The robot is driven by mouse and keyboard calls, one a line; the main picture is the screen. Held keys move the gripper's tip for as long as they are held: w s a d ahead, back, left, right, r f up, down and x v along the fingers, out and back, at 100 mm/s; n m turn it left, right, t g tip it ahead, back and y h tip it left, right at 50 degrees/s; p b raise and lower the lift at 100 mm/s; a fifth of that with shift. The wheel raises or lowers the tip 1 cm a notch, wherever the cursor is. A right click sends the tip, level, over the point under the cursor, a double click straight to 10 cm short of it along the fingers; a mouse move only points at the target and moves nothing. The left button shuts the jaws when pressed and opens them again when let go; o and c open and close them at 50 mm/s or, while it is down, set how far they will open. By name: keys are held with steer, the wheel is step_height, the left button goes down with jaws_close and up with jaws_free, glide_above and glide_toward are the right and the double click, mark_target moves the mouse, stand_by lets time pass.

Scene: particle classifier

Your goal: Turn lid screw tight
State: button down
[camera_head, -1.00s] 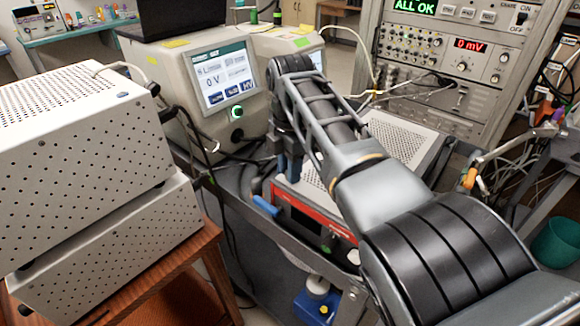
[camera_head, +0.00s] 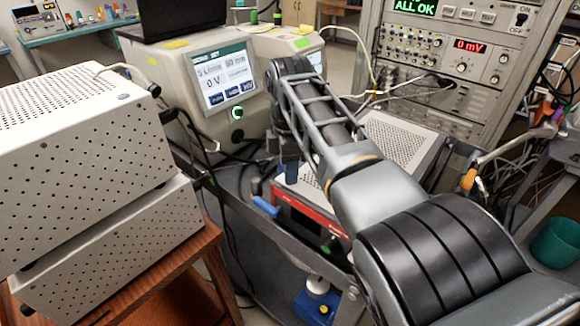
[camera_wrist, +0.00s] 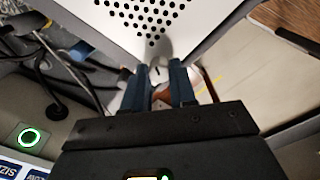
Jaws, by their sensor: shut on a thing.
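My gripper (camera_wrist: 160,85) shows in the wrist view with its two blue fingers close together on either side of a small metallic screw (camera_wrist: 158,72). The fingers are shut on it and hide most of it. The screw is at the edge of the white perforated lid (camera_wrist: 195,18). In the head view my gripper (camera_head: 290,168) points down at the near-left end of a red-fronted device (camera_head: 312,208) on the cart. My arm covers part of this device, and the screw is hidden in this view.
A beige instrument with a screen (camera_head: 222,80) stands just behind my arm. White perforated boxes (camera_head: 90,150) stand at the left on a wooden table. An equipment rack (camera_head: 455,75) is at the back right. Cables hang around the cart (camera_head: 235,215).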

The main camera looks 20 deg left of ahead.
steer(key=m, duration=0.3)
steer(key=shift+m, duration=0.4)
steer(key=m, duration=0.3)
steer(key=shift+m, duration=0.3)
steer(key=m, duration=0.3)
steer(key=shift+w+m, duration=0.1)
steer(key=shift+m, duration=0.2)
steer(key=m, duration=0.3)
steer(key=shift+m, duration=0.3)
steer(key=m, duration=0.3)
steer(key=shift+m, duration=0.3)
steer(key=m, duration=0.3)
steer(key=shift+m, duration=0.3)
steer(key=m, duration=0.6)
steer(key=shift+w+m, duration=0.1)
steer(key=shift+m, duration=0.2)
steer(key=shift+d, duration=0.1)
